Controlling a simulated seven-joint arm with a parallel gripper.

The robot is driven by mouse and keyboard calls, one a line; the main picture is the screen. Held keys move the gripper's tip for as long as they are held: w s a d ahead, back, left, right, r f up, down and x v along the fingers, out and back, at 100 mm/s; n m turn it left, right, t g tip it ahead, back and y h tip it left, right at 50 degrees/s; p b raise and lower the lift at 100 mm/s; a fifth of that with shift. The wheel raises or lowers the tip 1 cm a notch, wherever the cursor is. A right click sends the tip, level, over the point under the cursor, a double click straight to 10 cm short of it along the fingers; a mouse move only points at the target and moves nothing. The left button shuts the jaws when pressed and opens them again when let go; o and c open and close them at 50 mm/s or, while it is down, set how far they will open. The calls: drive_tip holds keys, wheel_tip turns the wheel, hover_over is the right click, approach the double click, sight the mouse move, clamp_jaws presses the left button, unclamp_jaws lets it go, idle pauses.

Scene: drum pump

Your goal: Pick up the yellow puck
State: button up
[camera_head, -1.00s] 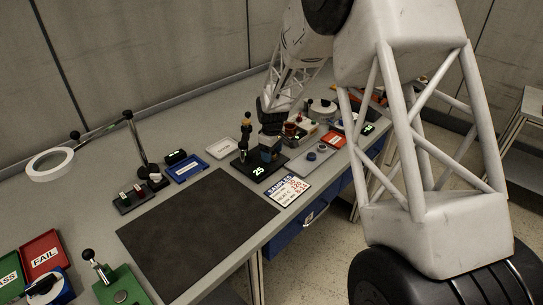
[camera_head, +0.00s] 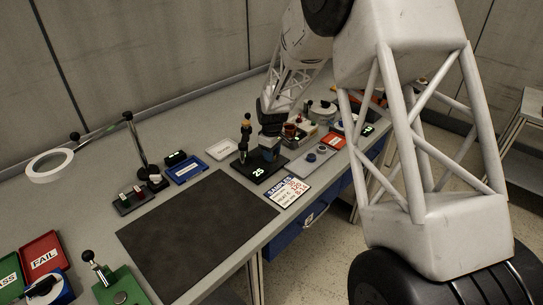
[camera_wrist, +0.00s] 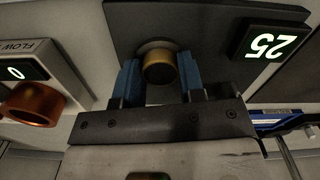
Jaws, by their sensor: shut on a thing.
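The yellow puck (camera_wrist: 159,67) shows in the wrist view as a short golden-brown cylinder. It is between the two blue fingers of my gripper (camera_wrist: 160,82), which are shut on it from both sides. A round grey spot shows just behind the puck on the black plate (camera_wrist: 195,35); I cannot tell whether the puck still touches it. In the head view my gripper (camera_head: 268,152) is low over the black device whose display (camera_head: 258,172) reads 25. The puck cannot be made out in that view.
A lever post (camera_head: 244,140) stands close left of my gripper. In the wrist view, an orange knob (camera_wrist: 32,103) on a flow box is at the left. A white tray (camera_head: 222,149), a blue tray (camera_head: 187,170) and a samples card (camera_head: 289,191) lie nearby. The dark mat (camera_head: 195,235) is bare.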

drive_tip(key=shift+r, duration=0.1)
drive_tip(key=shift+r, duration=1.5)
drive_tip(key=shift+s+r, duration=0.2)
drive_tip(key=shift+s, duration=0.05)
drive_tip(key=s+d, duration=0.1)
drive_tip(key=s, duration=0.4)
drive_tip(key=s+d+r, duration=0.1)
drive_tip(key=s, duration=0.4)
drive_tip(key=s+d, duration=0.1)
drive_tip(key=s, duration=0.4)
drive_tip(key=shift+s+r, duration=0.1)
drive_tip(key=shift+r, duration=0.1)
drive_tip(key=shift+r, duration=0.15)
drive_tip(key=shift+r, duration=1.35)
